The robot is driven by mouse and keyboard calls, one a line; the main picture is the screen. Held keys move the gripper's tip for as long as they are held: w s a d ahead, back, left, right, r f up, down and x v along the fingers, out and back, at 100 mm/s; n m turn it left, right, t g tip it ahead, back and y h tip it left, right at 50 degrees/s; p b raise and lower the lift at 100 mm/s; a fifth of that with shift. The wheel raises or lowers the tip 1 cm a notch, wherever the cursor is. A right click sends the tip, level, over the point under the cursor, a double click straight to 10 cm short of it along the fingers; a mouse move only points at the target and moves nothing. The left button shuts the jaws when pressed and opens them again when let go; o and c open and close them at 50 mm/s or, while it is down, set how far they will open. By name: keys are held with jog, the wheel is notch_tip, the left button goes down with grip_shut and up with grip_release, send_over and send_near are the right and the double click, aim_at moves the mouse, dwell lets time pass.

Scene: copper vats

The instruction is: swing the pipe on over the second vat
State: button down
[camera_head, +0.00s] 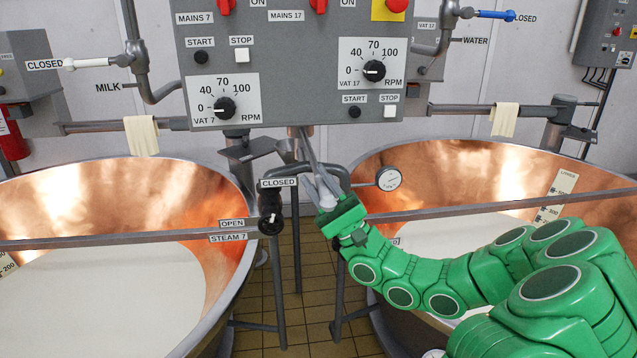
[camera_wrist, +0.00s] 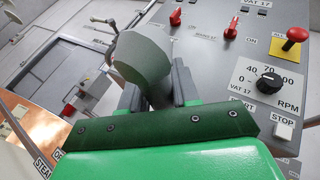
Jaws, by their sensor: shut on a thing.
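My gripper (camera_head: 329,197) is shut on a grey pipe (camera_head: 313,164) in the gap between the two copper vats, below the control box. In the wrist view the pipe's wide, pale grey end (camera_wrist: 140,55) sits between the dark fingers of my gripper (camera_wrist: 158,90). The left vat (camera_head: 218,180) and the right vat (camera_head: 395,163) both hold white liquid. The pipe's held end is over neither vat's liquid; it shows over the tiled gap. My green arm covers much of the right vat's front.
A grey control box (camera_head: 290,60) with knobs and buttons hangs above the gap. A pressure gauge (camera_head: 388,179) stands close right of my gripper. A steam valve handle (camera_head: 270,215) is close left. Rails (camera_head: 120,239) cross both vats. Cloths (camera_head: 142,135) hang behind.

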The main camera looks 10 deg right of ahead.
jog(key=shift+a, duration=0.15)
jog(key=shift+w+a+m+t+h, duration=1.2)
jog(key=shift+a+t+h, duration=0.95)
jog(key=shift+a, duration=2.35)
jog(key=shift+w+a+m+t+h, duration=1.15)
jog(key=shift+a+t+h, duration=0.95)
jog(key=shift+a, duration=2.4)
jog(key=w+a+m+t+h, duration=0.3)
jog(key=w+a+m+h, duration=0.3)
jog(key=w+a+h, duration=0.7)
jog(key=shift+a+h, duration=0.35)
jog(key=shift+a, duration=0.95)
jog(key=shift+f, duration=0.1)
jog(key=c, duration=0.9)
grip_release()
